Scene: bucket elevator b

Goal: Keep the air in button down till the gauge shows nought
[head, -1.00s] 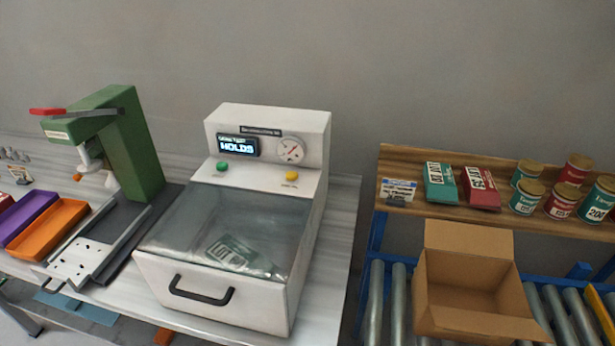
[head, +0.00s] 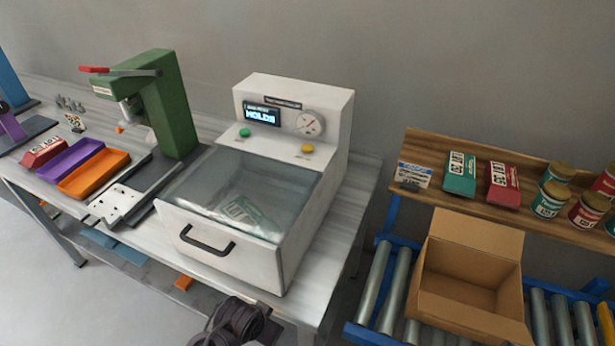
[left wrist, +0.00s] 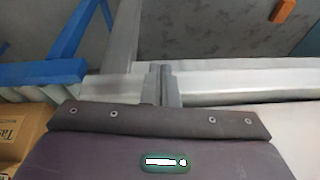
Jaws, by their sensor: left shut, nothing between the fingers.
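The white sealing machine (head: 250,262) stands on the bench with its clear lid (head: 240,182) down. A green button (head: 245,132) and a yellow button (head: 307,149) sit on its top ledge; their labels are too small to read, so I cannot tell which is air in. The round gauge (head: 310,122) has a needle whose reading is unclear. The display (head: 262,114) reads "HOLDS". A packet (head: 241,211) lies under the lid. My left gripper (left wrist: 162,75) is shut and empty in the left wrist view, away from both buttons. My right gripper is not in view.
A green press (head: 172,110) and purple and orange trays (head: 94,182) stand left of the machine. At right are a wooden shelf (head: 425,145) with packets and tins, and an open carton (head: 465,262) on rollers. A dark arm part of mine shows at the bottom.

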